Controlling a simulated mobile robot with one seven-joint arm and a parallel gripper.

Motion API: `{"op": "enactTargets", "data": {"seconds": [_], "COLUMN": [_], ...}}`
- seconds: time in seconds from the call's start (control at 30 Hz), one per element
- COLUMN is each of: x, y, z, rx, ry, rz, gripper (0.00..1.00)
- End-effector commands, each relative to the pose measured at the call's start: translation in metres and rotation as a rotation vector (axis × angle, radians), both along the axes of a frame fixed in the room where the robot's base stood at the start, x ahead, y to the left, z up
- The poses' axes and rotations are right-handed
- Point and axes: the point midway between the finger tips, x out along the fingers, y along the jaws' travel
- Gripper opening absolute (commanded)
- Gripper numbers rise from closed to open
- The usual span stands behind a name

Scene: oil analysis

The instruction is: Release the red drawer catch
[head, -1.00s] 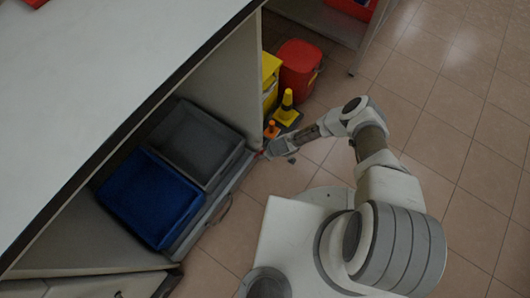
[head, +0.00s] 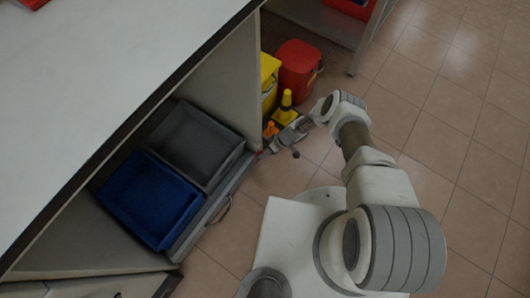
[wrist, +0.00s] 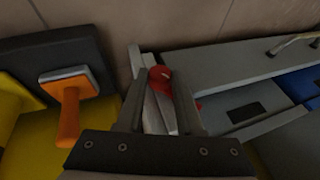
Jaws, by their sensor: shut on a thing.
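The red drawer catch (wrist: 160,74) is at the end of the grey drawer front in the wrist view, between my gripper's fingers. My gripper (wrist: 160,85) is shut on it, with one dark finger on each side. In the head view my gripper (head: 268,148) is at the drawer's far right corner, where the catch is too small to make out clearly. The grey drawer (head: 207,226) sits low under the counter and carries a grey bin (head: 208,178) and a blue bin (head: 160,235).
A yellow cone (head: 287,101), an orange-handled item (wrist: 68,120), a yellow container (head: 270,72) and a red bin (head: 300,62) stand close beside my gripper. The drawer's metal handle (wrist: 292,43) is farther along its front. Tiled floor at right is clear.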

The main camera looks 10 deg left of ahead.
Motion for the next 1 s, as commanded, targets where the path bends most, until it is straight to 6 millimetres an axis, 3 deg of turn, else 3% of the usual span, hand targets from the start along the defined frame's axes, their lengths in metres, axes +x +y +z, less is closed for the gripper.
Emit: {"op": "enactTargets", "data": {"seconds": [0.5, 0.53, 0.67, 1.0], "x": [0.0021, 0.0022, 0.0019, 0.002], "y": [0.0, 0.0, -0.0001, -0.0013], "z": [0.0005, 0.0006, 0.0007, 0.0028], "rx": [0.014, 0.014, 0.014, 0.015], "ry": [0.042, 0.042, 0.042, 0.042], "rz": [-0.001, -0.001, 0.0, 0.0], "gripper": [0.0, 0.39, 0.63, 0.66]}}
